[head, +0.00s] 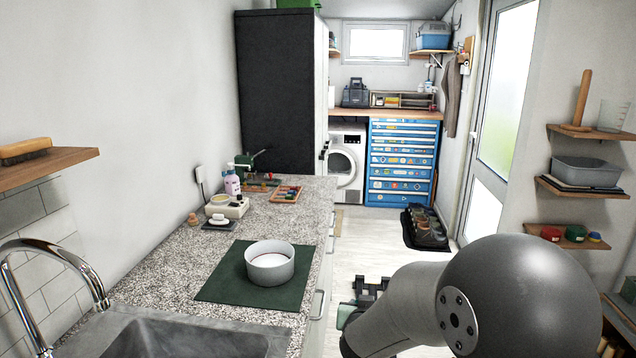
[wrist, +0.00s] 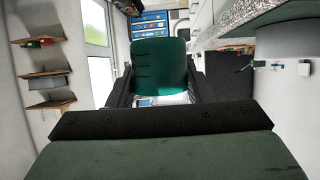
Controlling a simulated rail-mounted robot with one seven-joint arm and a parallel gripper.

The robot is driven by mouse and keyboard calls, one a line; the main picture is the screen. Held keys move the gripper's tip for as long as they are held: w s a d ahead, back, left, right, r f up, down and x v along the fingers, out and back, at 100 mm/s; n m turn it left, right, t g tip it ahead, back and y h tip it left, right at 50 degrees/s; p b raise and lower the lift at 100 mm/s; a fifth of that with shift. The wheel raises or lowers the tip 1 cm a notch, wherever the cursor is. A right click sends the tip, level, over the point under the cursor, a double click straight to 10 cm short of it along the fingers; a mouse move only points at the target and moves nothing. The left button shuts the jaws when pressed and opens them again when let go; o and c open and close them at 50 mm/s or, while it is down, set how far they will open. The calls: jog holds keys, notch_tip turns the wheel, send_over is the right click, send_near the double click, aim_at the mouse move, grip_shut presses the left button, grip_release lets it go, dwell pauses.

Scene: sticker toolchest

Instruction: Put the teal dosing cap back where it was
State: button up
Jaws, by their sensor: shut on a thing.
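The teal dosing cap (wrist: 160,62) is held between the two dark fingers of my gripper (wrist: 160,84) in the wrist view. The fingers touch its sides, and it looks like a short dark-teal cup. In the head view my gripper (head: 371,286) is beyond the front edge of the counter, over the floor, partly hidden by my arm. I cannot make out the cap there. A white bottle (head: 232,184) with a coloured label stands on the counter by the wall; its top is too small to judge.
The granite counter (head: 160,262) runs along the left, with a white round dish (head: 270,265) on a green mat (head: 222,283). A blue sticker-covered toolchest (head: 402,160) stands at the back. A boot tray (head: 426,230) lies on the floor. Wall shelves (head: 578,190) are at the right.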

jog(key=s+d+f+m+h, duration=0.1)
jog(key=s+d+f+h, duration=0.1)
jog(key=s+d+f, duration=0.2)
notch_tip(320, 180, down, 34)
jog(key=b, duration=3.5)
notch_tip(320, 180, up, 32)
jog(key=p, duration=3.2)
jog(key=shift+w+r+y+p, duration=0.2)
jog(key=shift+w+y+p, duration=0.05)
jog(key=shift+y+p, duration=0.1)
